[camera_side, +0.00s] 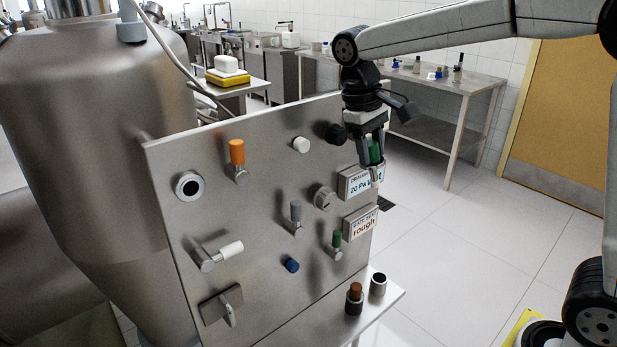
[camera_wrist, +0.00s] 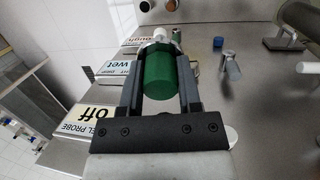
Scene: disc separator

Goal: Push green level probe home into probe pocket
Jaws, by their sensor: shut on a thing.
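The green level probe (camera_wrist: 159,72) is a green cylinder held between both fingers of my gripper (camera_wrist: 160,85) in the wrist view. A pale metal collar shows just beyond its far end. In the side view my gripper (camera_side: 374,158) points down at the panel's upper right edge, with the green probe (camera_side: 376,151) partly hidden between its fingers. The probe pocket is not clearly visible; the gripper and probe cover that spot. I cannot tell how deep the probe sits. A sign reading "off" with "EL PROBE" (camera_wrist: 98,115) lies left of the gripper in the wrist view.
The steel panel (camera_side: 270,255) carries an orange-handled valve (camera_side: 237,153), a green-handled valve (camera_side: 336,240), knobs and a dark-ringed port (camera_side: 189,186). Below, a brown-topped piece (camera_side: 355,293) and an open cup (camera_side: 378,284) stand on a shelf.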

